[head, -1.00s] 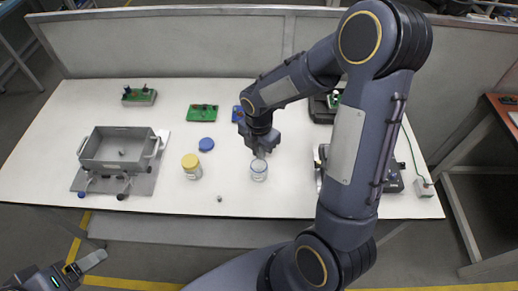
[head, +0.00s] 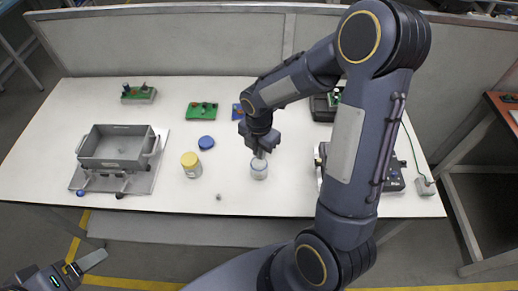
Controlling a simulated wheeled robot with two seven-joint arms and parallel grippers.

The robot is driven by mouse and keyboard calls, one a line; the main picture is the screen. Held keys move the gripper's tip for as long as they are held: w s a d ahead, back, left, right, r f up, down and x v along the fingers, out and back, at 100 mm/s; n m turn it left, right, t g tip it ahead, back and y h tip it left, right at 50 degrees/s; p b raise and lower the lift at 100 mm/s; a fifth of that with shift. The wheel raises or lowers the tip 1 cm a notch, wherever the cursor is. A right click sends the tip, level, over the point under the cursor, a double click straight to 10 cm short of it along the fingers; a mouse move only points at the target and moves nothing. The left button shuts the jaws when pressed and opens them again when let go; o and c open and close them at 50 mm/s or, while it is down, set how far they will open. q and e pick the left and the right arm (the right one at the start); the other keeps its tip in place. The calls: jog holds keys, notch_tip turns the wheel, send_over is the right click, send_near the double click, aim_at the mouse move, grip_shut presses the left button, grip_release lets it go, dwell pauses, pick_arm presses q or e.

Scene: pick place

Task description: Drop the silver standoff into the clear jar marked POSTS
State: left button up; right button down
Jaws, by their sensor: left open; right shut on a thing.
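A clear jar (head: 259,172) with its top open stands near the front middle of the white table; I cannot read its label. My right gripper (head: 260,153) points down just above the jar's mouth. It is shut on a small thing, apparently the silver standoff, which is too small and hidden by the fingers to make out. A second jar (head: 192,170) with a yellow lid stands to the left. My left gripper (head: 92,262) is open and empty at the lower left, off the table's front edge.
A small grey part (head: 219,197) lies near the front edge. A blue lid (head: 206,142) lies behind the jars. A grey bin (head: 117,163) stands at left, with green boards (head: 202,111) behind. Grey equipment (head: 392,172) stands at right.

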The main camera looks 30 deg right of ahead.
dwell(0.3)
jog(key=c, duration=1.4)
grip_release()
jog(key=c, duration=0.3)
jog(key=shift+c, duration=0.2)
jog(key=shift+r, duration=0.1)
jog(key=shift+r+p, duration=2.1)
jog(key=shift+r, duration=0.25)
